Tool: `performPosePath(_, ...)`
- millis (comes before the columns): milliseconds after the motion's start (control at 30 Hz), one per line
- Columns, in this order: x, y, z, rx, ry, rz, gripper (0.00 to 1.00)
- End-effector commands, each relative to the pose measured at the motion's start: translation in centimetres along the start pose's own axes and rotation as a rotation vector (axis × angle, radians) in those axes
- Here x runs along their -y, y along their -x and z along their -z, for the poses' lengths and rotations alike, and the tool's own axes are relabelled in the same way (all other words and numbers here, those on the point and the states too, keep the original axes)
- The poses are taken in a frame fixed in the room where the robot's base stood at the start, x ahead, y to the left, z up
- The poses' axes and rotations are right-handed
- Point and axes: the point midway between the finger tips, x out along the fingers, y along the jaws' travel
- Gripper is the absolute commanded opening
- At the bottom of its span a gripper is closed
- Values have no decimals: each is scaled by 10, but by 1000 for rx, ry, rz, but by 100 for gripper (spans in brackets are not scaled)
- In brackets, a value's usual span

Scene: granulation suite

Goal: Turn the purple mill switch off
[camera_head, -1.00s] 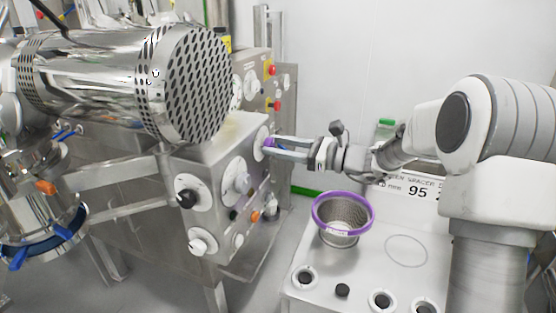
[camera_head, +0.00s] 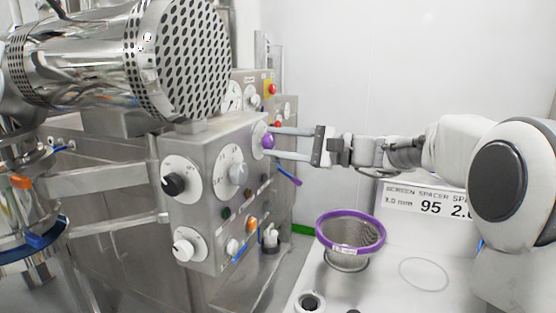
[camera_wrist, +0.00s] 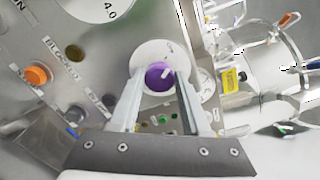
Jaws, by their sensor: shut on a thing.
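The purple mill switch (camera_head: 268,141) is a round knob on a white dial plate, on the right-hand face of the steel control box. In the wrist view the purple knob (camera_wrist: 157,77) sits in the middle of its white plate, with a short white mark on its right side. My gripper (camera_head: 276,143) reaches in from the right, with one finger above and one below the knob. In the wrist view my gripper's fingers (camera_wrist: 160,82) lie on either side of the knob, shut on it. The fingertips partly cover the plate.
The steel control box (camera_head: 205,150) carries a black knob (camera_head: 174,184), a grey knob (camera_head: 238,174), a white knob (camera_head: 184,248) and an orange button (camera_head: 251,224). A purple-rimmed sieve basket (camera_head: 350,232) stands on the white bench below my arm. A perforated drum (camera_head: 180,60) overhangs the box.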

Motion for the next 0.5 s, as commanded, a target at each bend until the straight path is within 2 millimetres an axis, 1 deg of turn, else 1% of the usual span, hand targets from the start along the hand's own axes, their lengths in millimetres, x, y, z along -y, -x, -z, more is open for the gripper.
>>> performPosePath(33,-4,0,2,0,32,0,0)
performPosePath(233,-3,0,1,0,126,0,0)
performPosePath(500,-1,0,0,0,179,-2,0)
